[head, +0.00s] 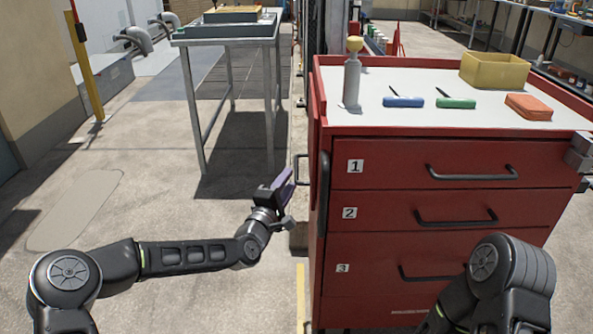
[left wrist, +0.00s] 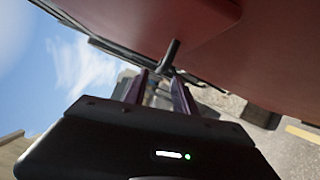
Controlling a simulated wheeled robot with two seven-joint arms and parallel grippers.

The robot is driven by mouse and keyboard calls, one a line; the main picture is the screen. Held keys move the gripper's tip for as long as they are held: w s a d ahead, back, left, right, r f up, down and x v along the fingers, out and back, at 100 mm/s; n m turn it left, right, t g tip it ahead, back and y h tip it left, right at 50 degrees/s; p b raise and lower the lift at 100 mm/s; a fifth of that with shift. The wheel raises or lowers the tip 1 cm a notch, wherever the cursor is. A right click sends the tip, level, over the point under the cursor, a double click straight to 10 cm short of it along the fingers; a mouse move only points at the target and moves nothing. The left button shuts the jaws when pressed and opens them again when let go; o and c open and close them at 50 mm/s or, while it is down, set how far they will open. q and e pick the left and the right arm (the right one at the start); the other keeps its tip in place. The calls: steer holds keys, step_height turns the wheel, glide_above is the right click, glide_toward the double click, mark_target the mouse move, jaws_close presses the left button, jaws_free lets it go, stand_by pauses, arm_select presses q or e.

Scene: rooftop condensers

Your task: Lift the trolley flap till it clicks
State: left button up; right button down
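The red trolley (head: 425,205) stands at right of centre, with drawers numbered 1 to 3. A dark bar handle (head: 300,170) sticks out at its left side; the side itself is mostly hidden from the head view, so I cannot make out the flap clearly there. My left gripper (head: 284,180) is low beside that side, just left of the handle. In the left wrist view, its purple fingers (left wrist: 160,78) are apart, with a dark bar (left wrist: 171,55) just beyond the tips. A red panel (left wrist: 165,22) hangs above.
A metal table (head: 187,110) stands at the back left. Floor between is clear.

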mark_target(296, 167)
arm_select(q)
steer(key=shift+b+x, duration=0.65)
steer(key=shift+x, duration=2.55)
steer(key=shift+c, duration=0.3)
jaws_close()
